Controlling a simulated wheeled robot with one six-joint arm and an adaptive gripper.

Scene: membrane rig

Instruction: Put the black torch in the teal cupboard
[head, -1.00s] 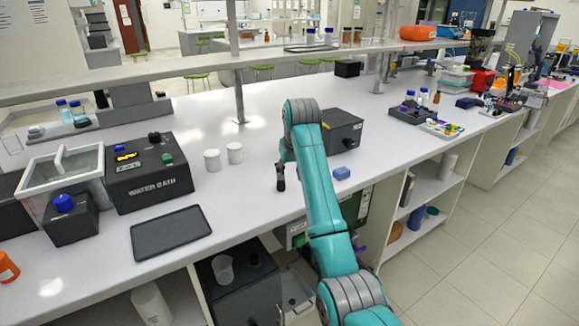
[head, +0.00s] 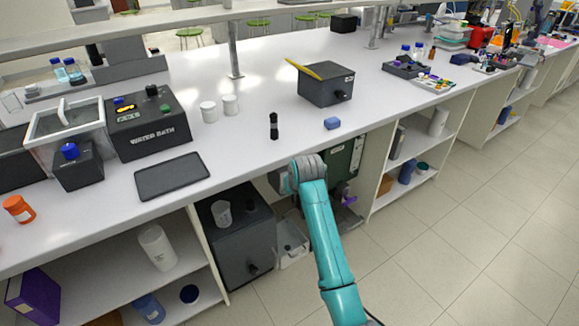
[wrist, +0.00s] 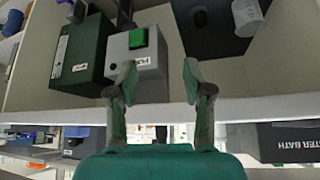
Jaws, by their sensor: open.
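The black torch (head: 273,126) stands upright on the white bench top, left of a small blue block. My gripper (wrist: 161,88) shows in the wrist view with its two fingers spread and nothing clearly between them. In the head view my gripper is hidden behind my teal arm, which is bent low in front of the bench edge, apart from the torch. A dark strip beyond the fingers in the wrist view is too unclear to name. I cannot make out a teal cupboard for certain; a dark green unit (head: 343,163) stands under the bench and also shows in the wrist view (wrist: 82,55).
On the bench are the blue block (head: 332,123), a dark box (head: 326,88) with a yellow item on top, two white jars (head: 209,111), a black tray (head: 172,177) and the water bath (head: 150,125). A grey box with a green switch (wrist: 133,60) is near my fingers.

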